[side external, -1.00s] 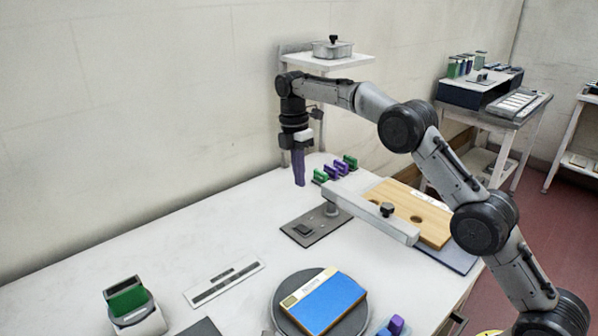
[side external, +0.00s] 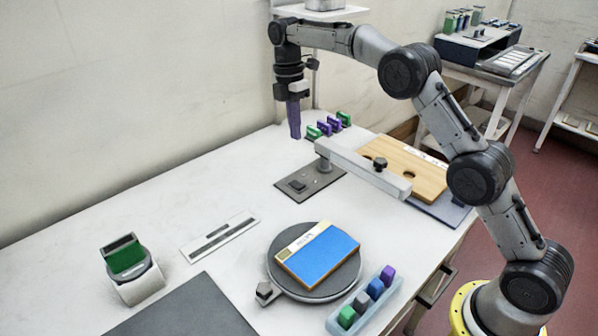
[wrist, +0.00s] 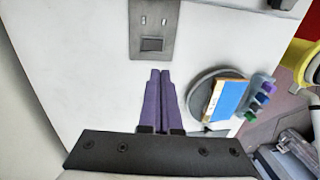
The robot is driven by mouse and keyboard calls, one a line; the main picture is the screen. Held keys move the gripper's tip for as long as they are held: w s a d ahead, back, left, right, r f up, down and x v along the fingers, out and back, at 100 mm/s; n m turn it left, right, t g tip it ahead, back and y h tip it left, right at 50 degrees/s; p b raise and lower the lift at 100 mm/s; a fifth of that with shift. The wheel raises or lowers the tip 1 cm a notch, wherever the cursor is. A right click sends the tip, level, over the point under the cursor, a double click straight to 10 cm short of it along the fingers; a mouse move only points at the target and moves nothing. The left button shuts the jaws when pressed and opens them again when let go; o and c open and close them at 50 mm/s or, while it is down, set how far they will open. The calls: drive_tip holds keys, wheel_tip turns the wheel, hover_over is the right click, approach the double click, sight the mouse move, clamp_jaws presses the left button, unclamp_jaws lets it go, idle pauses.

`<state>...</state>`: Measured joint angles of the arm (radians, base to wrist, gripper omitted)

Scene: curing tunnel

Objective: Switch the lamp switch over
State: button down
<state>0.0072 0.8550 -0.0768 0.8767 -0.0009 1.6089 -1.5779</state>
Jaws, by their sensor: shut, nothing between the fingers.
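A small dark rocker switch (side external: 297,185) sits on a grey plate (side external: 318,186) on the white table. In the wrist view the rocker (wrist: 152,44) shows near the lower end of the plate (wrist: 142,12), beyond my fingertips. Which way it is tipped cannot be told. A grey post with a long light bar (side external: 365,168) stands by the plate in the side view. My gripper (side external: 295,136) points down with its purple fingers together and empty, above the table behind the plate. It also shows in the wrist view (wrist: 160,72). It appears apart from the switch.
A round turntable (side external: 277,272) carries a blue box (side external: 325,256). A wooden board (side external: 425,170) lies right of the bar. Green and purple blocks (side external: 327,127) stand near my gripper. A tray of coloured pieces (side external: 340,320) is in front. The table's left side is fairly clear.

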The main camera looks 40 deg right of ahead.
sight(300, 186)
drive_tip(key=shift+f, duration=0.1)
drive_tip(key=f, duration=0.4)
drive_tip(key=s+f, duration=0.1)
drive_tip(key=f, duration=0.8)
drive_tip(key=shift+s+f, duration=0.35)
drive_tip(key=shift+f, duration=0.05)
drive_tip(key=shift+s+f, duration=0.1)
drive_tip(key=shift+f, duration=0.1)
drive_tip(key=shift+w, duration=0.2)
drive_tip(key=shift+w+r, duration=0.25)
drive_tip(key=shift+w, duration=0.35)
wheel_tip(300, 186, up, 14)
drive_tip(key=s, duration=0.1)
drive_tip(key=shift+s, duration=0.35)
